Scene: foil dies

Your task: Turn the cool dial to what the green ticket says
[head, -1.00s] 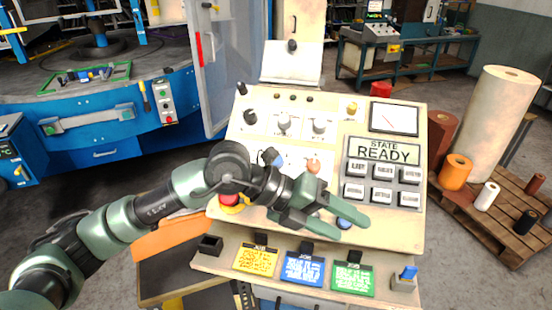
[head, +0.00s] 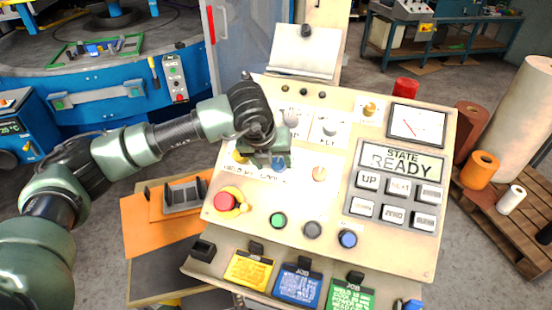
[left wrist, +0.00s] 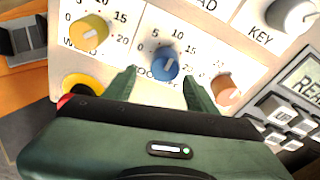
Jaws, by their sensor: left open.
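The blue cool dial (left wrist: 165,64) sits on the cream panel between a yellow dial (left wrist: 89,31) and an orange dial (left wrist: 227,90). Its scale has 10, 15 and 20 in view; the exact setting is hard to read. My left gripper (left wrist: 160,84) is open, its fingertips at either side of the blue dial with gaps showing. In the head view my left gripper (head: 266,152) hangs over the panel and partly covers the blue dial (head: 279,165). The green ticket (head: 350,296) is at the panel's lower front, cut by the picture's bottom edge; its small text is not legible.
A yellow ticket (head: 249,270) and a blue ticket (head: 298,285) stand left of the green one. A red stop button (head: 225,201), several coloured push buttons and a grey keypad (head: 395,200) surround the dials. The display (head: 401,160) reads STATE READY.

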